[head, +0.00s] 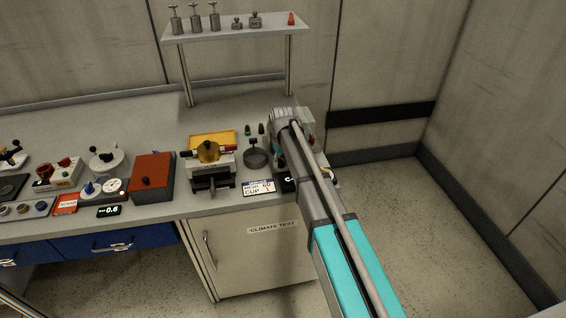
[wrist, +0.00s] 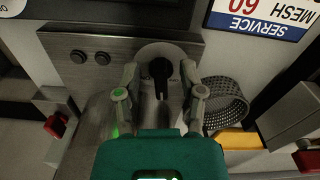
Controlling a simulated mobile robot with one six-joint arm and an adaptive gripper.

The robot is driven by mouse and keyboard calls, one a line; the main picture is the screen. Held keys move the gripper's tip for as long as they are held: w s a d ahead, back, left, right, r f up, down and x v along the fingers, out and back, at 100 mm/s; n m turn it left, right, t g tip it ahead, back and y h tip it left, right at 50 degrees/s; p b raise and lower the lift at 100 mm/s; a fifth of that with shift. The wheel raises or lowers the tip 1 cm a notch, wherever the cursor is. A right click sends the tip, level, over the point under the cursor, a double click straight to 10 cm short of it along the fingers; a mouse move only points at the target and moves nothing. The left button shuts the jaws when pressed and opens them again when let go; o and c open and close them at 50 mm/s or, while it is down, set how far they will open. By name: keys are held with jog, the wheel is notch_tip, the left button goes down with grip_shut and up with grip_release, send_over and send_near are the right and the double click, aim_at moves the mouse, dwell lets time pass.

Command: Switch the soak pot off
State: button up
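A metal panel (wrist: 105,55) in the wrist view carries a black rotary knob (wrist: 161,70) on a pale round plate. I take it for the soak pot's front, but no name on it is readable. My gripper (wrist: 159,77) is open, with one finger on each side of the knob. I see gaps between the fingertips and the knob; I cannot tell its depth between them. In the head view my arm hides most of this unit and the knob. A small dark display (head: 289,181) shows partly beside the arm, its text cut off.
Two black buttons (wrist: 91,57) sit on the same panel. A mesh basket (wrist: 225,103) is close to the right finger. A service card (head: 258,187) lies at the bench front. A press-like device (head: 208,155) and a red-brown box (head: 152,178) stand left.

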grip_shut()
jog(key=shift+d+n, duration=0.1)
jog(key=shift+n, duration=0.2)
jog(key=n, duration=0.3)
jog(key=shift+w+d, duration=0.15)
jog(key=shift+w+d+n, duration=0.15)
jog(key=shift+n, duration=1.65)
jog(key=shift+o, duration=0.2)
grip_release()
